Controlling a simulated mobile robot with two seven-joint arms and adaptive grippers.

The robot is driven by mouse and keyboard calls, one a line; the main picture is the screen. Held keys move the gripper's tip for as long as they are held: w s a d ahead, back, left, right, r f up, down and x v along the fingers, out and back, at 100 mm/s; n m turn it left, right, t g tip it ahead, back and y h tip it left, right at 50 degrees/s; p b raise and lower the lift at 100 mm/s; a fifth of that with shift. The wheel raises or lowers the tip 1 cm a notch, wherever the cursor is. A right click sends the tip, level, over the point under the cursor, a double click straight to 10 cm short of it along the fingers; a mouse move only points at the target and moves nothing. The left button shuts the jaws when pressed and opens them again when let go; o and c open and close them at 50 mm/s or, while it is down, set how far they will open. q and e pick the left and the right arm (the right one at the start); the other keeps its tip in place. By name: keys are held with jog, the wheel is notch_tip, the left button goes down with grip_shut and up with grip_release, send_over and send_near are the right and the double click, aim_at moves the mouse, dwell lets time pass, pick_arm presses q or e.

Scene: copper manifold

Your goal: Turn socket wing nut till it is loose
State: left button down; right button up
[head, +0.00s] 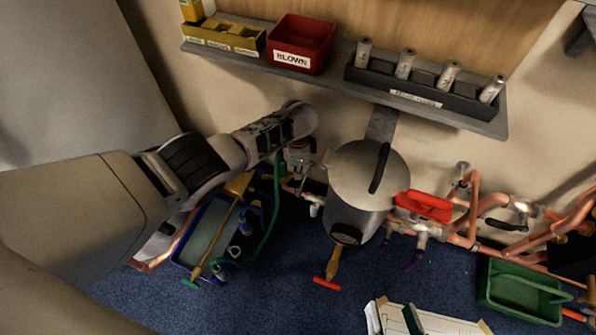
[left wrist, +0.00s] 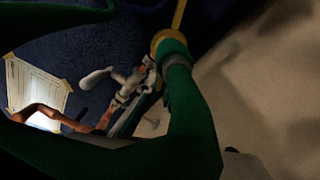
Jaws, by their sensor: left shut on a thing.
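My left gripper (head: 297,168) reaches down at the copper pipe beside the grey tank, next to the green hose (head: 275,205). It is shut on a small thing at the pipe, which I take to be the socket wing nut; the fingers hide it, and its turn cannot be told. In the left wrist view the green hose (left wrist: 178,110) passes very close and covers much of the picture. A brass-coloured ring (left wrist: 167,42) sits at the hose's upper end. My right gripper is not in view.
The grey tank (head: 362,180) stands right of my left gripper. A blue bin (head: 178,258) lies below left. A shelf (head: 345,88) with a red bin (head: 302,42) hangs above. Copper pipes (head: 472,205) and a green tray (head: 520,292) are at right.

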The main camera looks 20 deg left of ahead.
pick_arm(q)
jog(key=shift+w+a, duration=0.1)
jog(key=c, duration=2.2)
grip_release()
jog(key=shift+r, duration=3.75)
